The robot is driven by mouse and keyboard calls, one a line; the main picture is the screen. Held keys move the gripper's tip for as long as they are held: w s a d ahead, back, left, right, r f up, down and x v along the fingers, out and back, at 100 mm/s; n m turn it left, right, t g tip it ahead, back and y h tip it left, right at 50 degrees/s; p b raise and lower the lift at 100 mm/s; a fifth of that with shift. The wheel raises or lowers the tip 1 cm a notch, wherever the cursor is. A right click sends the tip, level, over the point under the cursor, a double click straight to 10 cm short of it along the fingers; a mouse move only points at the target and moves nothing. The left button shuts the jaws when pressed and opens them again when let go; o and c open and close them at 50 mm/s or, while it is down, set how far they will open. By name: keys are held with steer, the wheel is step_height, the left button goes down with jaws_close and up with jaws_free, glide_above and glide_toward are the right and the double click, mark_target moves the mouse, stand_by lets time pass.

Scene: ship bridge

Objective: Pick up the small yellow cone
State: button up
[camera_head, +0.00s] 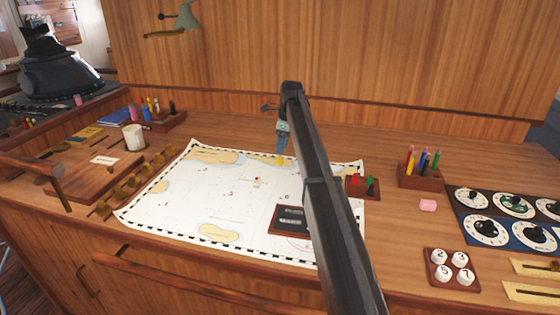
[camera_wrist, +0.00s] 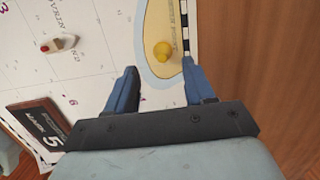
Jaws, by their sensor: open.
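The small yellow cone (camera_wrist: 162,50) stands on the white sea chart, beyond my fingertips and roughly in line with the gap between them in the wrist view. In the head view it is a tiny yellow spot (camera_head: 280,161) just below my fingers, near the chart's far edge. My gripper (camera_wrist: 159,84) is open with nothing between its blue fingers. It also shows in the head view (camera_head: 282,150), over the far part of the chart (camera_head: 180,200). I cannot tell the exact height of the fingers above the cone.
A red and white piece (camera_wrist: 70,43) stands on the chart. A dark numbered plaque (camera_head: 289,219) lies on the chart, partly behind my arm. A wooden block with red and green pieces (camera_head: 362,193) is at the chart's right edge. Bare wood lies beyond the chart's far edge.

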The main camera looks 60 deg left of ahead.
mark_target(280, 159)
steer(key=shift+s+a+f, duration=0.1)
steer(key=shift+a+f, duration=0.05)
steer(key=shift+f, duration=0.7)
steer(key=shift+s+a+f, duration=0.1)
steer(key=shift+a+f, duration=0.05)
steer(key=shift+f, duration=0.75)
steer(key=shift+a+f, duration=0.15)
steer(key=shift+f, duration=0.7)
steer(key=shift+c, duration=0.4)
jaws_close()
